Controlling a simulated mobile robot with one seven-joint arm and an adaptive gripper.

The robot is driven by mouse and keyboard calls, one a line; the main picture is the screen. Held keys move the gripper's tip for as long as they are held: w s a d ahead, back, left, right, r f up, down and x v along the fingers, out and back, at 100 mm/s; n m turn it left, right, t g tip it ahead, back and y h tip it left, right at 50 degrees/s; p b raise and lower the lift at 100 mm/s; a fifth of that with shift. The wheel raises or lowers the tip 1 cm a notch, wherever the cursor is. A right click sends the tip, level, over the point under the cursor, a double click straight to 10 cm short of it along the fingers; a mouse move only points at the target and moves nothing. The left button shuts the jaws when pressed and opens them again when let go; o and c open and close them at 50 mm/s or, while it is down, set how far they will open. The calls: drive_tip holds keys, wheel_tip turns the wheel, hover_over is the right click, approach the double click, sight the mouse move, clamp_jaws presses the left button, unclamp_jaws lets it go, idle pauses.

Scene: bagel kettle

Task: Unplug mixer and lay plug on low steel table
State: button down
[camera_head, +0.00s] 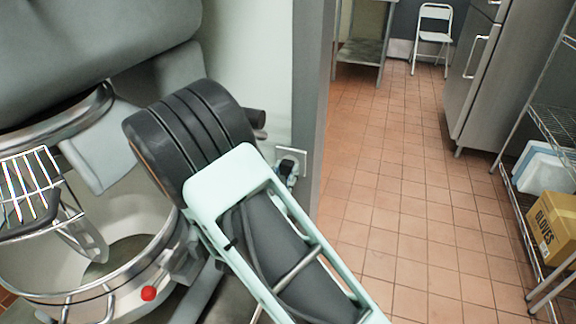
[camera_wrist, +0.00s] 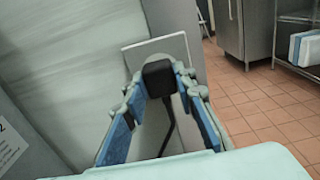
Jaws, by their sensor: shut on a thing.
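The mixer (camera_head: 70,268) is large and grey with a steel bowl, at the left of the head view. Its black plug (camera_wrist: 158,78) is in front of a pale outlet plate (camera_wrist: 160,47) on the wall end in the wrist view. A dark cord hangs from the plug. My gripper (camera_wrist: 160,82) is shut on the plug, with blue-padded fingers on both sides. I cannot tell whether the plug is fully seated. In the head view, the plug (camera_head: 290,163) is small, and my arm partly hides the gripper. Part of a steel surface (camera_head: 213,312) shows low beside the mixer.
A steel table (camera_head: 362,50) and white folding chair (camera_head: 433,38) stand at the back. A steel fridge (camera_head: 478,80) and wire shelving (camera_head: 535,225) with a glove box (camera_head: 553,225) are at right. The tiled floor (camera_head: 400,200) between is clear. A grey wall edge is close by the outlet.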

sight(286, 171)
drive_tip(key=shift+v, duration=2.55)
